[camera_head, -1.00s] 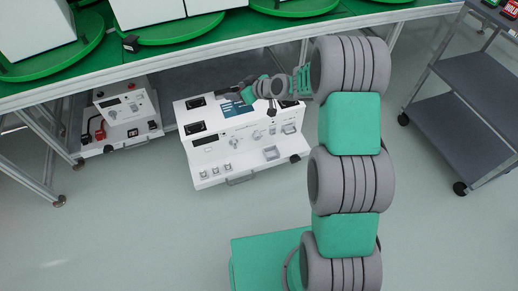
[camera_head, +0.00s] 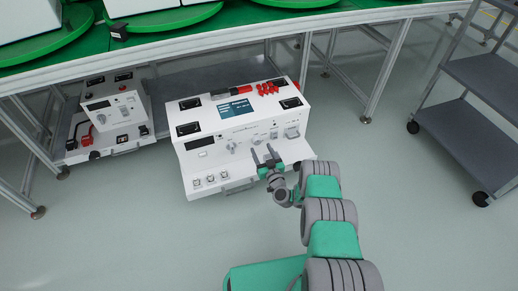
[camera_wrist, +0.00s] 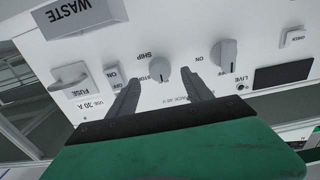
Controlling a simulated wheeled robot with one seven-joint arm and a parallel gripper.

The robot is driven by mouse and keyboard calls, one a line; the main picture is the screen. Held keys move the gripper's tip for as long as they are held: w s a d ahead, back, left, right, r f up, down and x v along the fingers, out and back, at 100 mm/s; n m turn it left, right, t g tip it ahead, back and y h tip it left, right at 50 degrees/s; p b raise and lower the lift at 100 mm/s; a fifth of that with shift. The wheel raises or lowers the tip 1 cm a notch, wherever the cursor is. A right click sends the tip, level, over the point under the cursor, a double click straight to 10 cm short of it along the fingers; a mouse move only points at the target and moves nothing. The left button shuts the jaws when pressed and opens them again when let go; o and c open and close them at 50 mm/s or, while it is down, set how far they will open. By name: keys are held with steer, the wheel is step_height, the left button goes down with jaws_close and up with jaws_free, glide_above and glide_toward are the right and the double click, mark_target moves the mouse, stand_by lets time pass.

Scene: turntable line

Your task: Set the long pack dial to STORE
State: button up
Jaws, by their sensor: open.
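The white console (camera_head: 212,160) stands under the line with its sloped front panel facing me. A grey dial (camera_head: 255,138) sits on that panel; in the wrist view the same dial (camera_wrist: 159,75) has the word SHIP and a partly hidden word starting STO beside it. A dark mark shows on its knob, but I cannot tell which position it points to. My gripper (camera_head: 264,154) is open and empty in front of the panel. In the wrist view my gripper (camera_wrist: 157,94) has its fingers apart, one on each side below the dial, with the dial between their lines.
A second knob (camera_wrist: 222,53) marked ON, a small ON/OFF switch (camera_wrist: 113,78) and a FUSE lever (camera_wrist: 70,85) flank the dial. A red connector group (camera_head: 267,88) is on top of the console. Another white unit (camera_head: 112,110) stands left; a grey cart (camera_head: 470,130) stands right.

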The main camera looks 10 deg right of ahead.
mark_target(258, 143)
steer(key=w, duration=0.1)
steer(key=w+b, duration=0.1)
steer(key=w, duration=0.1)
steer(key=shift+a+f, duration=0.15)
steer(key=shift+a, duration=0.2)
steer(key=shift+w, duration=0.4)
jaws_close()
